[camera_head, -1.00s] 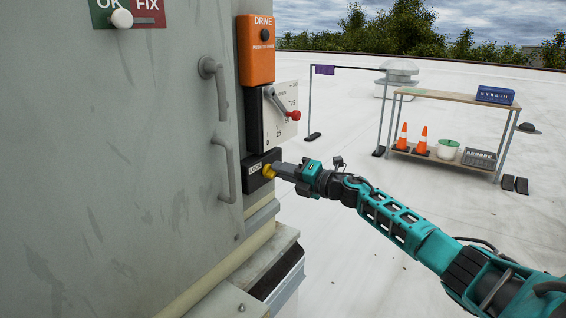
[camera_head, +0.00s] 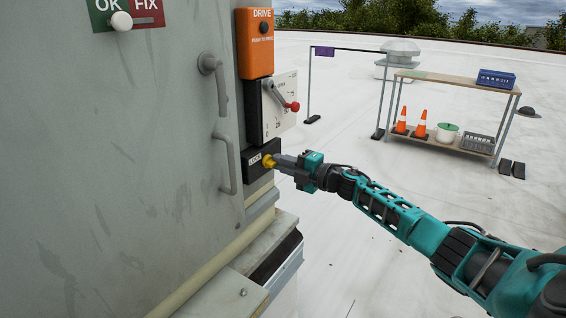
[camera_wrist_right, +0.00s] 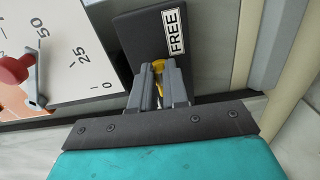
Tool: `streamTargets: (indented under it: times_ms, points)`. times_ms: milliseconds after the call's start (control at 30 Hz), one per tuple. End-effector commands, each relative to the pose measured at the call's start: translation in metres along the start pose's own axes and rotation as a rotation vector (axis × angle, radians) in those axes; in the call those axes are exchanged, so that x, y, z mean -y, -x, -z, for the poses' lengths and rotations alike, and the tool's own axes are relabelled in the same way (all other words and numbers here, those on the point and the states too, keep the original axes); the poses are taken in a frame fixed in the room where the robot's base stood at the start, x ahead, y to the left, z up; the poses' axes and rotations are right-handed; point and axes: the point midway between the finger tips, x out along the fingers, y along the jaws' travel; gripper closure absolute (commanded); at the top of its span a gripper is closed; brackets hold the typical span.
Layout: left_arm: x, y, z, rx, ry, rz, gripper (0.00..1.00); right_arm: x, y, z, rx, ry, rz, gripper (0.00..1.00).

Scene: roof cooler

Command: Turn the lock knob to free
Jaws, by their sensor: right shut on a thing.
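The lock knob (camera_head: 269,160) is yellow and sits on a black lock box (camera_head: 250,171) on the side of the grey cabinet. My right gripper (camera_head: 275,160) is shut on the knob, coming from the right. In the right wrist view the yellow knob (camera_wrist_right: 158,68) shows between the two grey fingers (camera_wrist_right: 159,84), which hide part of it. A white label reading FREE (camera_wrist_right: 176,32) is on the black box beside the knob. In the head view a small label on the box is too small to read surely. My left gripper is not in view.
Above the box is a white dial plate (camera_head: 285,118) with a red-tipped lever (camera_head: 293,106); an orange DRIVE box (camera_head: 254,50) is higher. Grey handles (camera_head: 225,165) stick out of the cabinet to the left. A shelf table (camera_head: 455,82) with cones stands far off; the roof between is clear.

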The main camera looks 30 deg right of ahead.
Motion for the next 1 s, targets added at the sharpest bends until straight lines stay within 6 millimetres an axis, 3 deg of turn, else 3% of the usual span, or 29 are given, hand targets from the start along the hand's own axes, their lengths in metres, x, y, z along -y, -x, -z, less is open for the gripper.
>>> streamTargets:
  times_ms: [267,300,533,833,1000]
  points:
    - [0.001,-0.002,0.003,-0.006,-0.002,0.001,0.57,0.001,0.000,0.000,0.001,-0.005,0.000,1.00]
    - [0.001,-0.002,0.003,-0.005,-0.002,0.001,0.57,0.001,0.000,0.000,0.001,-0.005,0.000,0.84]
    - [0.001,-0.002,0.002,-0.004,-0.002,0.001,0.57,0.001,0.000,0.000,0.000,-0.003,0.000,0.62]
    - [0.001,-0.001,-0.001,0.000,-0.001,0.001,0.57,0.001,0.002,0.000,0.000,-0.002,0.001,0.61]
    - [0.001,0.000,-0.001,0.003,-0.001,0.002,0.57,0.002,0.016,-0.001,0.001,-0.001,0.002,0.61]
